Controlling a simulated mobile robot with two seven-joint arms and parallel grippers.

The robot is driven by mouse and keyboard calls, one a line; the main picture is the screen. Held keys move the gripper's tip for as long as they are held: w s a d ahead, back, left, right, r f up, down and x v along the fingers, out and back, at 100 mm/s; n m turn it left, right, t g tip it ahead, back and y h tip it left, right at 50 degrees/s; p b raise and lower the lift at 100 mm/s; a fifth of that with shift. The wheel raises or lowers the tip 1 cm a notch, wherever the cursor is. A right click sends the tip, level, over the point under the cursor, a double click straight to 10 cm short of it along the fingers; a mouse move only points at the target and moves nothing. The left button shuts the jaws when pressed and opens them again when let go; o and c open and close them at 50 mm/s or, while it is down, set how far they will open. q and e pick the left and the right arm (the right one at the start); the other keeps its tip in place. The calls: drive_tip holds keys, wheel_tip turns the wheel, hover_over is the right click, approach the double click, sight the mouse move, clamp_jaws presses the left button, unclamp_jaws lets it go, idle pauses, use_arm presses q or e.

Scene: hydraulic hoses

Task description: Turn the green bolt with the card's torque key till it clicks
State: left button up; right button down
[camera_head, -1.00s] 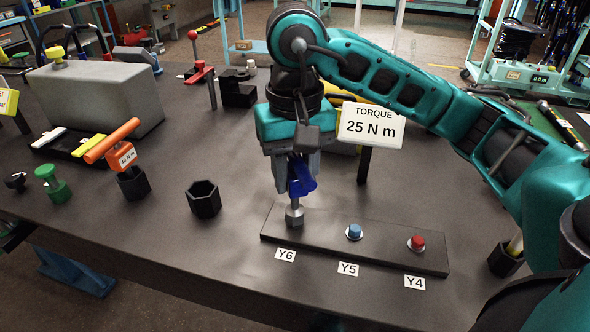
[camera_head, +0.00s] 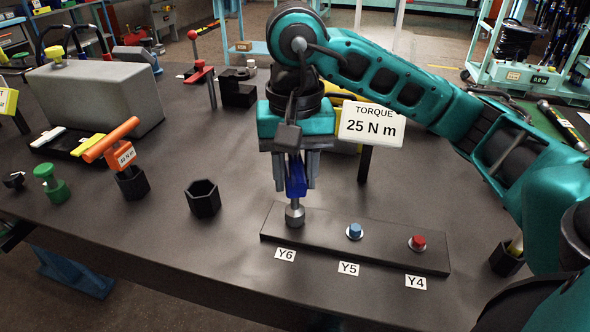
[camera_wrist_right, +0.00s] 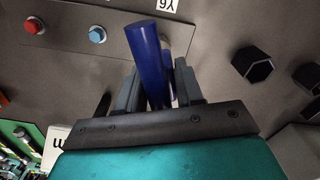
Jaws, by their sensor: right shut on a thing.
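The card (camera_head: 371,127) reads "TORQUE 25 N m" on a post behind the plate. My right gripper (camera_head: 296,182) is shut on a blue key (camera_head: 297,178), which also shows between the fingers in the right wrist view (camera_wrist_right: 149,60). The key stands upright, its grey socket (camera_head: 294,213) down over the Y6 position of the dark bolt plate (camera_head: 323,233). The socket hides whatever bolt is at Y6, so I see no green bolt head. A blue bolt (camera_head: 354,231) is at Y5 and a red bolt (camera_head: 417,242) at Y4. My left gripper is not in view.
Another holder (camera_head: 506,261) stands at the right. A green knob-like part (camera_head: 52,186) and a grey block (camera_head: 95,97) are at the left.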

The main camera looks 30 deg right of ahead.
drive_tip(key=shift+m, duration=1.2)
drive_tip(key=shift+m, duration=1)
drive_tip(key=shift+r+p, duration=2.4)
drive_tip(key=shift+r, duration=0.7)
